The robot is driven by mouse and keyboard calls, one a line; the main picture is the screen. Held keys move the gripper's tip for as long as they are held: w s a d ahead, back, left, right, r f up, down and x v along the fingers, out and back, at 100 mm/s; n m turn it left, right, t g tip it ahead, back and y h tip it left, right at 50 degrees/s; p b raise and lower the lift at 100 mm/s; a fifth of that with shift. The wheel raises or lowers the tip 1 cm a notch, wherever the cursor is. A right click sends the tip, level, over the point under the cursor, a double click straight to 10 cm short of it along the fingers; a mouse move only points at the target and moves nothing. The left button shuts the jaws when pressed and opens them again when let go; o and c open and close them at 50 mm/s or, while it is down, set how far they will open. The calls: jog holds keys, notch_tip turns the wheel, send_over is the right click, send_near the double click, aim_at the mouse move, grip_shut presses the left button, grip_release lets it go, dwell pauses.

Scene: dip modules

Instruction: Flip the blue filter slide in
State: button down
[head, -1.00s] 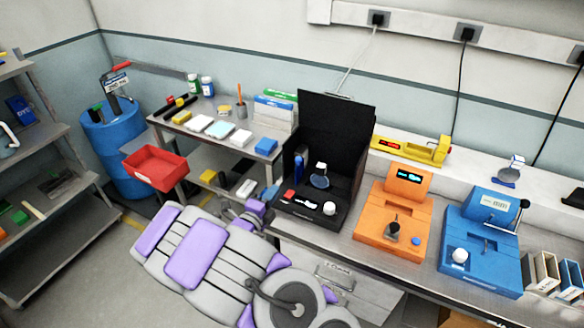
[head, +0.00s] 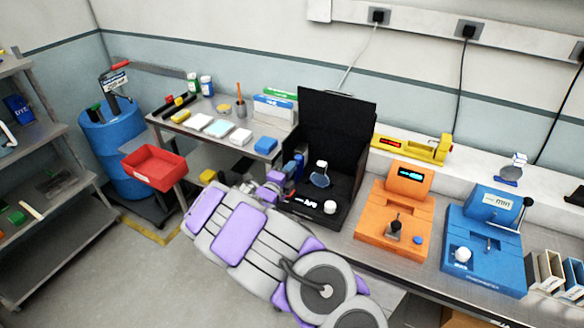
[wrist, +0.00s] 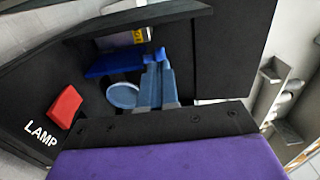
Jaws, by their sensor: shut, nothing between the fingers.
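The black lamp box (head: 352,160) stands open on the bench. A dark blue upright piece, which looks like the blue filter slide (head: 299,164), is at its left side. In the wrist view a blue bar (wrist: 112,65) lies across the box interior, just beyond my fingertips. A pale blue round disc (wrist: 122,95) sits beside my fingers; a round lens piece (head: 320,180) shows in the head view. My gripper (wrist: 156,75) is shut and empty, reaching into the box from its left side. I cannot tell whether its tips touch the blue bar.
A red switch (wrist: 65,106) beside the LAMP label is near my gripper. A white knob (head: 330,207) is at the box front. An orange device (head: 385,238) and a blue device (head: 475,270) stand to the right. A side table (head: 180,131) is at the left.

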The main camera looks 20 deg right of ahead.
aim_at(300, 156)
jog(key=shift+x, duration=0.85)
jog(key=b+x, duration=0.1)
jog(key=x, duration=0.5)
jog(key=shift+w+d+r+b, duration=0.1)
jog(key=shift+w+d+b, duration=0.05)
jog(key=shift+b, duration=0.15)
jog(key=shift+r, duration=0.1)
